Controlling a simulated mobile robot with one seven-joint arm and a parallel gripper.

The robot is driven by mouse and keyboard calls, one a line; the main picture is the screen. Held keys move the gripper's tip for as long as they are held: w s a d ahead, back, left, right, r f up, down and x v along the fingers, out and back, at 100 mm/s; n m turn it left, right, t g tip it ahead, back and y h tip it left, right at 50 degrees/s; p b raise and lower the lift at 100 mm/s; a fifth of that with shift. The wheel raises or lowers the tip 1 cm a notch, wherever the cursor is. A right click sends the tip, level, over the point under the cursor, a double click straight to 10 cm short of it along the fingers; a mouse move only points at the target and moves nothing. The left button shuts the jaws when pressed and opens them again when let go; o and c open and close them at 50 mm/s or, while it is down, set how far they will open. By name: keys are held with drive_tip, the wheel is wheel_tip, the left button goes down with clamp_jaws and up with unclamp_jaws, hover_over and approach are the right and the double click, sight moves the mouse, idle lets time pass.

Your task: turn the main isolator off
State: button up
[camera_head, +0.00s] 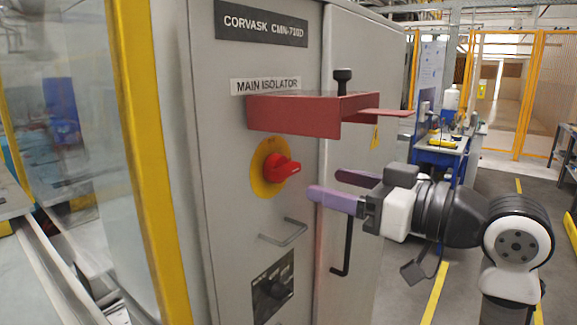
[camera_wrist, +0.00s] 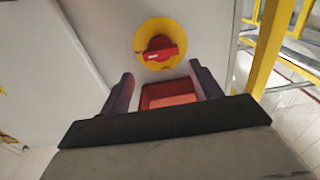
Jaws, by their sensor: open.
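The main isolator is a red rotary knob (camera_head: 284,168) on a round yellow plate (camera_head: 258,178), on the grey cabinet front under the MAIN ISOLATOR label (camera_head: 265,86). The knob's handle lies roughly level in the head view. A red shelf-like guard (camera_head: 290,117) juts out above it. My gripper (camera_head: 325,185) is open and empty, to the right of the knob and apart from it. In the wrist view the knob (camera_wrist: 160,50) and its yellow plate (camera_wrist: 146,33) show just beyond and between the open fingers (camera_wrist: 160,88). The red guard (camera_wrist: 168,92) shows between the fingers.
A black door handle (camera_head: 345,248) is behind my gripper. A yellow post (camera_head: 143,130) stands left. A blue bench (camera_head: 440,155) stands behind; open floor lies right.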

sight(291, 174)
drive_tip(key=p+x, duration=0.2)
drive_tip(key=x, duration=0.6)
drive_tip(key=shift+w+a, duration=0.25)
drive_tip(key=shift+a, duration=0.05)
drive_tip(key=c, duration=0.7)
